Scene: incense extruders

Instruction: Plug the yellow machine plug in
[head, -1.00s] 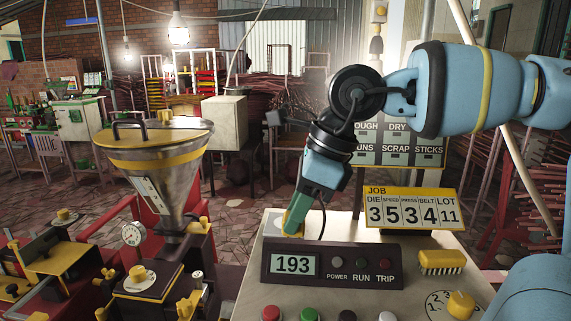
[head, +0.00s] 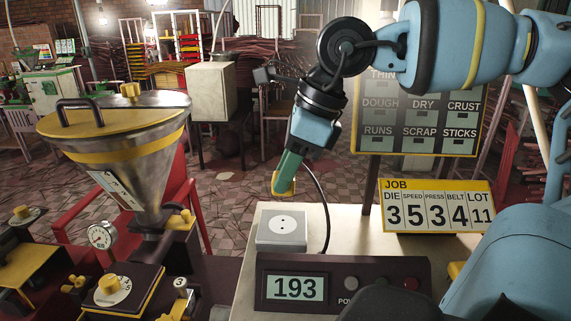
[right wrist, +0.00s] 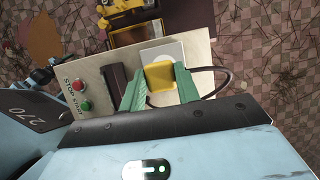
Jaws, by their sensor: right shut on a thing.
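The yellow plug (head: 283,186) is between the green fingertips of my right gripper (head: 289,172), which is shut on it. Its black cord hangs in a curve to the right, down to the bench. In the head view the plug shows above and behind the pale socket box (head: 282,229), with a visible gap. The box has small dark holes in its top. In the right wrist view, the plug (right wrist: 159,76) sits between the fingers (right wrist: 158,90) and overlaps the near part of the pale socket box (right wrist: 172,50). The plug's underside is hidden. My left gripper is not in view.
The socket box stands on a cream bench behind the display reading 193 (head: 296,288). A yellow JOB board (head: 437,205) stands to the right, with a taller sign (head: 420,115) behind. A steel hopper (head: 125,165) rises at left.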

